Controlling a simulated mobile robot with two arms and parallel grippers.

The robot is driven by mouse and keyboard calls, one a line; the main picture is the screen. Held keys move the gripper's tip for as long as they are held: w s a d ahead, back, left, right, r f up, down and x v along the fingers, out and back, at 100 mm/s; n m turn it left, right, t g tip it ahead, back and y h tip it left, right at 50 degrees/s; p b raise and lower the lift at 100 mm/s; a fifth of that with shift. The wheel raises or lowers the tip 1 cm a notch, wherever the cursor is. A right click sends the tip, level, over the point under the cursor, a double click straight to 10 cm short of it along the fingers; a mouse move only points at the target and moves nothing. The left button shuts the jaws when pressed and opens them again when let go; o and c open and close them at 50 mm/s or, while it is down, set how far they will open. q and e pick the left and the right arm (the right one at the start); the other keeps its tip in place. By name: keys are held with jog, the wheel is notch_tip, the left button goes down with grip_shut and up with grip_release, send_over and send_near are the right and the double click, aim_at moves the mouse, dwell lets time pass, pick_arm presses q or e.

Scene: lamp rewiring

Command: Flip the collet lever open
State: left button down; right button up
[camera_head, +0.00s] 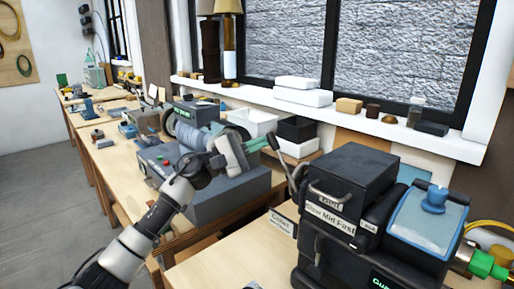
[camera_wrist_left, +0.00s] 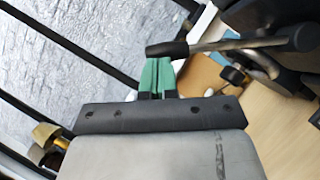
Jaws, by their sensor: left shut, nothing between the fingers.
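The collet lever (camera_head: 284,165) is a grey metal rod with a dark grip, rising at a tilt from the left side of the dark machine (camera_head: 345,190). A "Collet" label (camera_head: 283,222) is below it. In the left wrist view the lever's dark grip (camera_wrist_left: 168,48) lies across the view just past my fingertips. My left gripper (camera_head: 261,143) has green fingers, shut and empty, with the tips close by the grip. It also shows in the left wrist view (camera_wrist_left: 157,68). I cannot tell whether they touch. My right gripper is not in view.
The machine has a "Slow Mid Fast" label (camera_head: 329,217) and a blue cover (camera_head: 429,217) on its right. White (camera_head: 252,122) and black (camera_head: 297,129) bins stand behind my left gripper. A grey machine (camera_head: 190,135) is to its left. The front bench (camera_head: 222,264) has bare room.

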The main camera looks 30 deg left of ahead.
pick_arm(q)
jog(key=shift+d+r, duration=0.1)
jog(key=shift+r, duration=0.05)
jog(key=s+d+r+m+g+y+b, duration=0.2)
jog(key=s+d+r+m+g+b, duration=0.1)
jog(key=d+m, duration=0.4)
jog(key=shift+d+r+m+g, duration=0.4)
jog(key=shift+d+r, duration=0.25)
jog(key=shift+r, duration=0.2)
jog(key=b+v, duration=0.4)
jog(key=v, duration=0.7)
jog(key=shift+b, duration=0.3)
